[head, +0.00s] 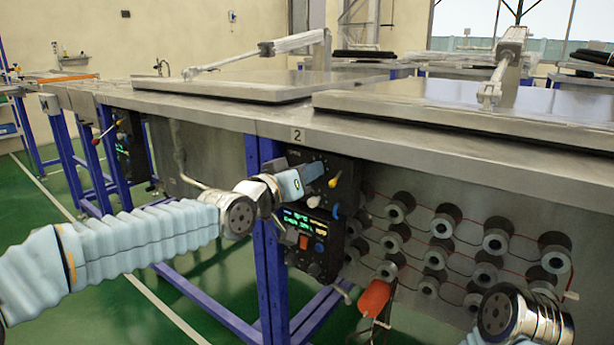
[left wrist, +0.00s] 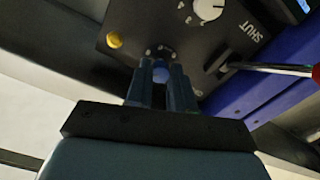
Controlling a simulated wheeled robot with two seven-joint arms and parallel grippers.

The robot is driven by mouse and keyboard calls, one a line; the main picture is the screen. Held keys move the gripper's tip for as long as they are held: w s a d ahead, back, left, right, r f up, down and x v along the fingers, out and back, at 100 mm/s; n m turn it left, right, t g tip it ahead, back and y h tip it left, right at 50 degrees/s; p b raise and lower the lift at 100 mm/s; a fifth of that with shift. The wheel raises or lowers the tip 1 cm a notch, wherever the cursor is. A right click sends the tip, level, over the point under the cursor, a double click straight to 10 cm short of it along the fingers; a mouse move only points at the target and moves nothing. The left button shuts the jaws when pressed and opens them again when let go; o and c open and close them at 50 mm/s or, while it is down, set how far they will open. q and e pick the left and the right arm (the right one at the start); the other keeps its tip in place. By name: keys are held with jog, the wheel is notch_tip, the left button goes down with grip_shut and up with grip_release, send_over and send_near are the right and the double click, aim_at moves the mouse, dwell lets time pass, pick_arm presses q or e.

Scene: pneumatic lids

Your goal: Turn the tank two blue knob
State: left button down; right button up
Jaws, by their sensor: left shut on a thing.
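The tank two control panel (head: 346,172) is a black box under the "2" label on the tank's rim. In the left wrist view, the blue knob (left wrist: 160,75) sits between the fingertips of my left gripper (left wrist: 163,85), which is shut on it. The fingers hide most of this knob. In the head view my left gripper (head: 315,170) is at the front of the panel, close to a yellow knob (head: 333,182). A small blue knob (head: 336,211) shows below the yellow one; I cannot tell whether it is the held one. My right gripper is not in view.
The left wrist view shows a yellow knob (left wrist: 114,40), a white dial (left wrist: 208,9) and a metal lever (left wrist: 265,67) beside the fingers. A display box (head: 310,235) is below the panel. An orange-red handle (head: 374,298) hangs lower right, near several round fittings.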

pick_arm(q)
jog(key=shift+f+n, duration=0.1)
jog(key=shift+n, duration=0.3)
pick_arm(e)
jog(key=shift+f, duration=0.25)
pick_arm(q)
jog(key=c, duration=1)
grip_release()
jog(key=p+v, duration=0.6)
jog(key=v, duration=0.7)
jog(key=shift+s+a, duration=0.25)
jog(key=shift+s, duration=0.1)
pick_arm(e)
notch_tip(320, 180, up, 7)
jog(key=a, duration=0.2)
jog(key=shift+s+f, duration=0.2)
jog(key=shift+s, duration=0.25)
